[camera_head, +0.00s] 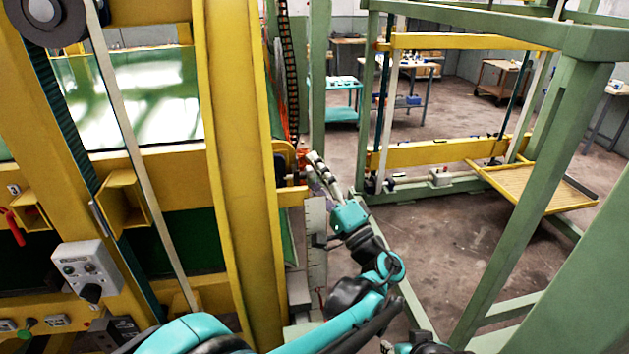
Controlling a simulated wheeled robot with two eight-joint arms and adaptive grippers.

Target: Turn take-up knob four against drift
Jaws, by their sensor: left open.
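My left gripper (323,178) reaches up from the bottom of the head view, beside the right edge of the yellow upright of the machine. It is open, with its fingers pointing up and left. Its fingertips are close to a yellow bracket (292,196) and a dark round part with an orange rim (281,165) on the upright. I cannot tell which part is take-up knob four, or whether the fingers touch anything. Nothing shows between the fingers.
A grey control box (87,272) with a dark knob sits on the yellow frame at left. Green posts (522,205) of another frame stand at right, with a yellow tray (533,187). Workbenches (343,98) stand at the back. Open floor (437,225) lies between.

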